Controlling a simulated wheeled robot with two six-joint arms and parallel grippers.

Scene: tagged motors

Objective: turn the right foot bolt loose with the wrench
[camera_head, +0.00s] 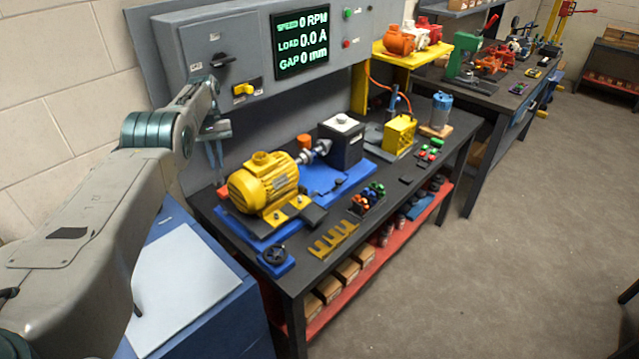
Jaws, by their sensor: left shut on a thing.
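The yellow motor (263,182) stands on a blue base plate on the bench. Its near foot (288,208) shows small bolt heads, including a right foot bolt (299,200). My left gripper (216,148) is above and behind the motor's left side, in front of the grey panel. It is shut on a slim grey thing that looks like the wrench, though it is small and hard to make out against the fingers. It is apart from the foot bolts. My right gripper is not in view.
The motor's shaft coupling (314,152) leads to a dark box (342,142). A small handwheel (275,257), a yellow slotted piece (333,240) and a parts tray (367,200) lie along the bench front. The grey panel (215,45) rises behind. The floor at right is clear.

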